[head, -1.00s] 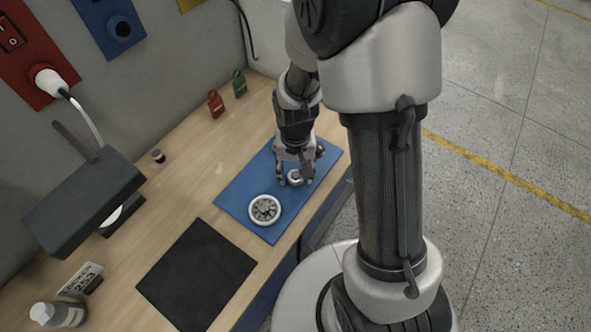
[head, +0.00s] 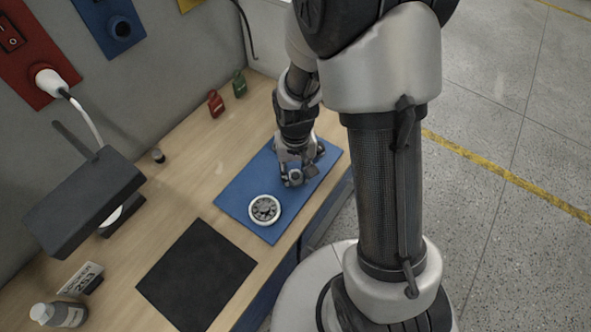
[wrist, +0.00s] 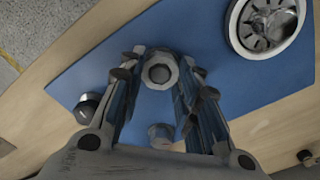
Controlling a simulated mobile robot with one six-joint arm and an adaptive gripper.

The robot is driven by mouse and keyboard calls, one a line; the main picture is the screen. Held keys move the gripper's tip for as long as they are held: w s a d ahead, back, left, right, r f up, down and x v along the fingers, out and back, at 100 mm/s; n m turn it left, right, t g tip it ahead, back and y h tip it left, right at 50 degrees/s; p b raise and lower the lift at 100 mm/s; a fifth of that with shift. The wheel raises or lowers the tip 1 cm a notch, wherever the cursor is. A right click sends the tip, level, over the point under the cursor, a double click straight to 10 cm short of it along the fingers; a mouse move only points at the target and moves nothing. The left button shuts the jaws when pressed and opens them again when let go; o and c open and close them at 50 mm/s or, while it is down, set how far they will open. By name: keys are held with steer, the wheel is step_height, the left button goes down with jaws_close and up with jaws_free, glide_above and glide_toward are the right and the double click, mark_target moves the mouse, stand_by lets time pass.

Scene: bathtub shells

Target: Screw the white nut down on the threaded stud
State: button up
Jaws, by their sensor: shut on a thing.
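The white nut (wrist: 160,70) is between my gripper's fingertips (wrist: 158,74) in the wrist view, with a finger on each side. A round, grey-brown end, which looks like the top of the threaded stud (wrist: 160,73), shows in the nut's opening. How far down the nut sits on the thread cannot be seen. In the head view my gripper (head: 293,180) is low over the blue mat (head: 236,197), pointing down, and largely hides the nut and stud. My gripper is shut on the nut.
A white-rimmed metal drain piece (head: 265,210) lies on the mat, close to my gripper. A dark round knob-like part (wrist: 88,106) and a small pale part (wrist: 160,134) are also near the fingers. A black pad (head: 197,273) lies nearer; bare wood is left of the mat.

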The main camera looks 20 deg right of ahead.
steer(key=m, duration=0.4)
steer(key=shift+m, duration=0.4)
steer(key=m, duration=0.4)
steer(key=shift+m, duration=0.3)
steer(key=o, duration=0.7)
steer(key=shift+m, duration=0.4)
steer(key=o, duration=0.5)
steer(key=shift+r, duration=0.15)
step_height(320, 180, up, 12)
steer(key=shift+f, duration=0.1)
